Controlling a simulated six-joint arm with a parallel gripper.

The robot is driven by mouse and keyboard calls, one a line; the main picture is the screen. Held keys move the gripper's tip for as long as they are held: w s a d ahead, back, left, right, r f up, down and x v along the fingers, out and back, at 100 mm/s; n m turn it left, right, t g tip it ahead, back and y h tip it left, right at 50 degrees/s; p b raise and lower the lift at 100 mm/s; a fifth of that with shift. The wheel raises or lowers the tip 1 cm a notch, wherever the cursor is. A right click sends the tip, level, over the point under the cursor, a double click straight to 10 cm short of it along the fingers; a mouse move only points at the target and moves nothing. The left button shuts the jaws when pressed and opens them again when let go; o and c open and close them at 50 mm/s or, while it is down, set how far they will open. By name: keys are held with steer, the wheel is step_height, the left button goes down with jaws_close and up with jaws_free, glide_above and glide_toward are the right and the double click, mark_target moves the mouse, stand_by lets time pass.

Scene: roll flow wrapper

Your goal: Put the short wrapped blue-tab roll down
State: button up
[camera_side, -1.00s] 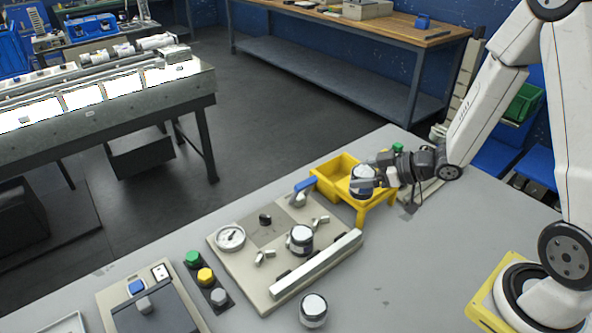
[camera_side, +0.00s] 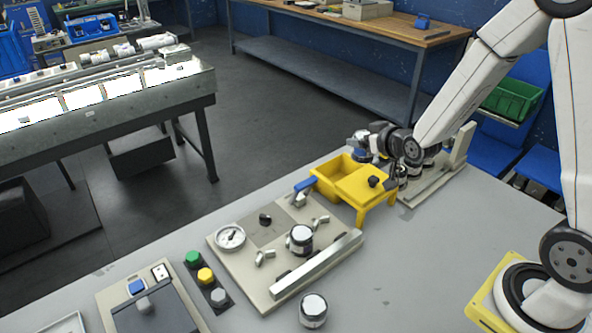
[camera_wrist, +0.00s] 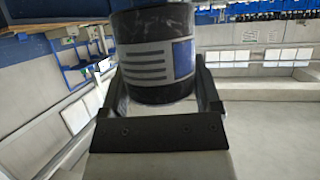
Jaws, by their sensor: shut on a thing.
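The short wrapped blue-tab roll (camera_wrist: 155,55) is dark with a grey striped label and a blue patch, and it fills the upper middle of the wrist view. My gripper (camera_wrist: 158,84) is shut on it, one finger on each side. In the side view my gripper (camera_side: 368,143) is above and behind the yellow bin (camera_side: 333,176), pointing left. The roll (camera_side: 360,147) shows only in part there, small and partly hidden by the gripper. It is held in the air, apart from the bin.
A yellow stand (camera_side: 368,192) adjoins the bin and has a dark knob on it. A beige fixture (camera_side: 432,184) lies right of it, partly behind my wrist. Another roll (camera_side: 313,310) stands on the open table.

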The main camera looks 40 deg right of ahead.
steer(key=shift+d+r+m+g+h, duration=0.15)
steer(key=shift+d+m+h, duration=0.2)
steer(key=shift+m+h, duration=0.25)
steer(key=shift+d+r+m+g+h, duration=0.15)
steer(key=shift+d+m+h, duration=0.15)
steer(key=shift+m+h, duration=0.25)
steer(key=shift+s+d+m+g+h, duration=0.1)
steer(key=shift+d+m+g+h, duration=0.15)
steer(key=shift+m+h, duration=0.35)
steer(key=shift+s+d+m+g+h, duration=0.1)
steer(key=shift+d+m+g+h, duration=0.05)
steer(key=shift+m+g+h, duration=0.3)
steer(key=shift+s+f+m+g+h, duration=0.1)
steer(key=shift+s+m+g+h, duration=0.2)
steer(key=shift+m+h, duration=0.25)
steer(key=shift+s+f+m+g+h, duration=0.1)
steer(key=shift+s+m+g+h, duration=0.15)
steer(key=shift+m+h, duration=0.3)
steer(key=shift+s+a+f+m+g+h, duration=0.2)
steer(key=shift+s+f+m+g+h, duration=0.1)
steer(key=shift+s+m+g+h, duration=0.55)
steer(key=shift+w, duration=0.15)
steer(key=w+d+f, duration=0.2)
steer(key=w+f, duration=0.7)
steer(key=w, duration=0.4)
steer(key=shift+d+f, duration=0.2)
steer(key=shift+d, duration=0.2)
